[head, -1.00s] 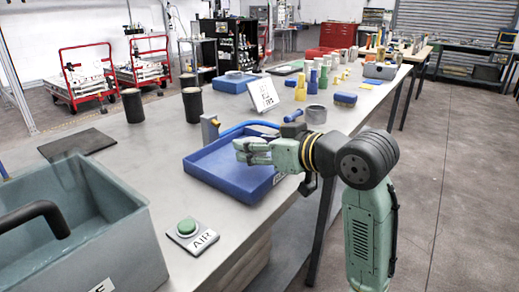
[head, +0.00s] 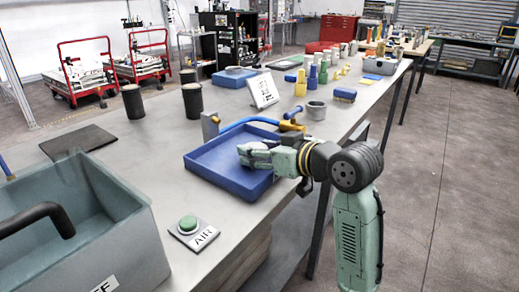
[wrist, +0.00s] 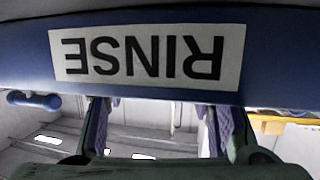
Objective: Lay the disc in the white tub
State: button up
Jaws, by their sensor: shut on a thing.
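My gripper (head: 245,155) is low over the blue tray (head: 208,172), reaching in from its right side. Its fingers show in the wrist view (wrist: 154,112), set well apart. They are shut on what I take to be the disc; its outline is not clear, and the fingers hide most of it in the head view. A blue wall with an upside-down RINSE label (wrist: 145,57) crosses the upper wrist view, close to the camera. I cannot pick out a white tub; the large tub (head: 115,225) at the left looks grey-green.
A blue hose (head: 245,122) arches behind the tray near a grey upright bracket (head: 209,126). Black cups (head: 132,101), a tilted sign (head: 264,90) and a grey ring (head: 316,110) stand farther back. Bare bench lies left of the tray.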

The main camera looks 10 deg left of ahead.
jog(key=o, duration=1.3)
jog(key=shift+f, duration=0.1)
